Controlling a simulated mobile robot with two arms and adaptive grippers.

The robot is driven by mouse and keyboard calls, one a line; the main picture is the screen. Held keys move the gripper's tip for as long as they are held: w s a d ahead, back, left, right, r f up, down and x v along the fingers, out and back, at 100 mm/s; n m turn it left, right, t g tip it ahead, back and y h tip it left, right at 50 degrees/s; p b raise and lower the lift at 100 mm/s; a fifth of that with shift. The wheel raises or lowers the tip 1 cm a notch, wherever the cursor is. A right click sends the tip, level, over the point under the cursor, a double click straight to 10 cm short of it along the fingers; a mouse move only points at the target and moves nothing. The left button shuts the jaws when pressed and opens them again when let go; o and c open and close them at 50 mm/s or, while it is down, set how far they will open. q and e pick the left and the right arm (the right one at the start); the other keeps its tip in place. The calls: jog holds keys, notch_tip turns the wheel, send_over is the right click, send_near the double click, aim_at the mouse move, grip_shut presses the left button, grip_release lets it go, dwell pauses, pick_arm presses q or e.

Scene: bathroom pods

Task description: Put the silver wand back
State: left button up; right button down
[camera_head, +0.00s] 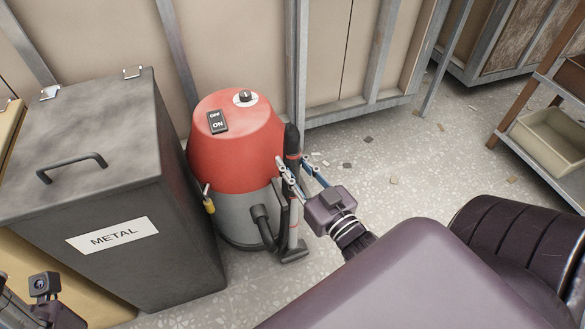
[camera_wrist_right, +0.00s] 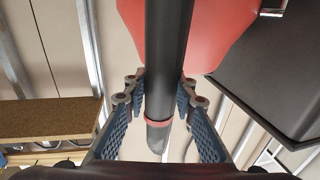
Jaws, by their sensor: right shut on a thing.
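The wand (camera_head: 291,142) stands roughly upright at the right side of the red and grey vacuum (camera_head: 232,150). Its upper part is a black tube with a red ring, and a greyish part shows below. In the right wrist view the black tube (camera_wrist_right: 167,50) runs down between the fingers to the red ring and a grey end. My right gripper (camera_head: 298,168) is shut on the wand near the ring. A black floor nozzle (camera_head: 292,254) shows low beside the vacuum. My left wrist (camera_head: 60,314) shows only partly at the bottom left corner; its fingers cannot be made out.
A dark bin labelled METAL (camera_head: 110,236) stands close on the vacuum's left. A framed panel wall (camera_head: 340,55) is behind. A shelf with a beige tray (camera_head: 552,138) is at the right. The speckled floor (camera_head: 400,150) between has only small scraps.

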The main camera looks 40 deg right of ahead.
jog(key=shift+f+b, duration=0.45)
jog(key=shift+f, duration=0.25)
jog(key=c, duration=2)
grip_release()
jog(key=shift+f, duration=0.25)
jog(key=shift+c, duration=0.2)
jog(key=o, duration=0.4)
jog(key=shift+o, duration=0.2)
jog(key=shift+r, duration=0.1)
